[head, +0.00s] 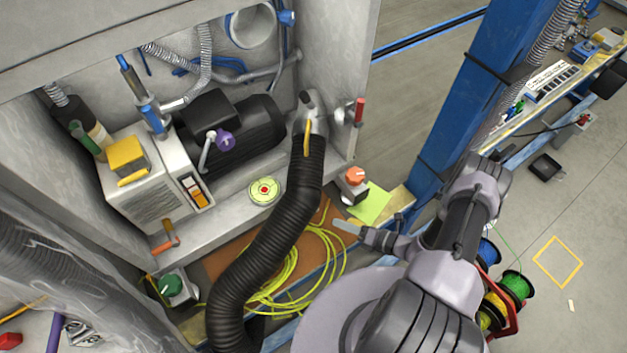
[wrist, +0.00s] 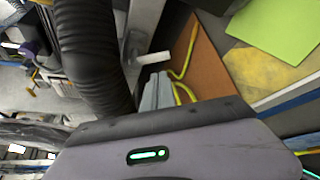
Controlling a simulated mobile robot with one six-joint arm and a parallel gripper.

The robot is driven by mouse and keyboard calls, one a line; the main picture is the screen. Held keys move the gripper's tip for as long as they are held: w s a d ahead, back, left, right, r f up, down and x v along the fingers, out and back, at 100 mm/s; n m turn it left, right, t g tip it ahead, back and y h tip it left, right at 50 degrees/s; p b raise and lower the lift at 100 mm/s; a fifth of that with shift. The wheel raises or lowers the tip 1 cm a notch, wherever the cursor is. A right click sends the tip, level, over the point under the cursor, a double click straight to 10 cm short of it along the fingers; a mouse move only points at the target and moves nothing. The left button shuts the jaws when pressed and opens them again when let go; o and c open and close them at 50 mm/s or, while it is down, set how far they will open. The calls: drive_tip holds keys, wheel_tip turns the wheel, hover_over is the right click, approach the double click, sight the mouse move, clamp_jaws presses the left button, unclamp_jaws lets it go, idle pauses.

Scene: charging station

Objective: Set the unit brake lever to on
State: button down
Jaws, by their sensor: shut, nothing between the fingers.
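Several handles show on the unit in the head view, and no readable label tells which is the brake lever. A lever with a purple knob (head: 224,140) stands in front of the black motor (head: 240,128). A red-handled lever (head: 359,111) is on the right wall, and an orange-handled lever (head: 166,243) is on the lower front of the pale box. A yellow handle (head: 307,137) sits at the hose's top end. My gripper (head: 343,225) is shut and empty, right of the black hose and apart from these levers. Its fingers also show in the wrist view (wrist: 156,92).
The thick black hose (head: 270,235) lies between my gripper and the pale box (head: 150,195). Yellow cable (head: 325,262) is coiled below. An orange knob (head: 355,176) and a green knob (head: 171,284) stand on small boxes. A blue post (head: 485,85) rises at right.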

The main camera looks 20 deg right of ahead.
drive_tip(key=shift+a, duration=0.3)
drive_tip(key=b+x, duration=0.1)
drive_tip(key=x, duration=0.1)
drive_tip(key=b+x, duration=0.1)
drive_tip(key=x, duration=0.2)
drive_tip(key=b+x, duration=0.1)
drive_tip(key=x, duration=0.2)
drive_tip(key=shift+s+a+f, duration=0.15)
drive_tip(key=shift+s+a, duration=0.15)
drive_tip(key=shift+a, duration=0.05)
drive_tip(key=shift+w+a, duration=0.25)
drive_tip(key=shift+w, duration=0.05)
